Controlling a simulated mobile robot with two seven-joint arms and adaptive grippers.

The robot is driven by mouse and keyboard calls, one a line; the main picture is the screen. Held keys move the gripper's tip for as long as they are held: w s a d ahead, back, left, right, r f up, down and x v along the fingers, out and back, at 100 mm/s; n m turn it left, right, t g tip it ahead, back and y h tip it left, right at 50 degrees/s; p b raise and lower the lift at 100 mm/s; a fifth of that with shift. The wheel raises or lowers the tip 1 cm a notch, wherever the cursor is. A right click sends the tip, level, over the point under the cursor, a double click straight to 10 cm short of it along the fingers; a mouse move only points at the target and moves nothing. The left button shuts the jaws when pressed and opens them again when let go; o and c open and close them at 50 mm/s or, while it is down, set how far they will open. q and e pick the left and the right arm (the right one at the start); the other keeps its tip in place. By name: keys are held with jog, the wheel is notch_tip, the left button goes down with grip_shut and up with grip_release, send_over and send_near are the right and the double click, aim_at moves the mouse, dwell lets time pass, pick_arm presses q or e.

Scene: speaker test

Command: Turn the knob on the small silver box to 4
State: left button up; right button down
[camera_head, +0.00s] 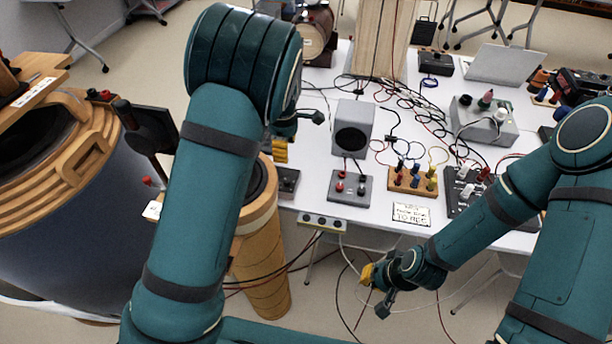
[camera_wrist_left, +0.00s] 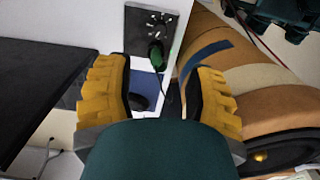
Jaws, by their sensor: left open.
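A small grey box (camera_head: 287,183) sits at the table's front left edge, partly hidden by my left arm. In the left wrist view a dark grey panel (camera_wrist_left: 137,40) carries a dial with white marks, too small to read; I cannot tell its setting. A green and black piece (camera_wrist_left: 156,56) lies over the panel's lower part. My left gripper (camera_head: 280,150) is above the grey box. Its yellow fingers stand wide apart in the left wrist view (camera_wrist_left: 160,92), with nothing between them gripped. My right gripper (camera_head: 374,280) hangs in front of the table; its finger gap is unclear.
A speaker (camera_head: 353,128) stands on the white table (camera_head: 320,85). Around it are a box with red posts (camera_head: 350,187), a wooden block with coloured plugs (camera_head: 412,180) and tangled cables (camera_head: 425,115). A tan cylinder (camera_head: 262,262) stands close by my left arm.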

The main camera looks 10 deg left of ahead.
aim_at(287, 180)
pick_arm(q)
notch_tip(287, 180, down, 14)
jog(key=b, duration=0.3)
jog(key=shift+a+r, duration=0.1)
grip_shut()
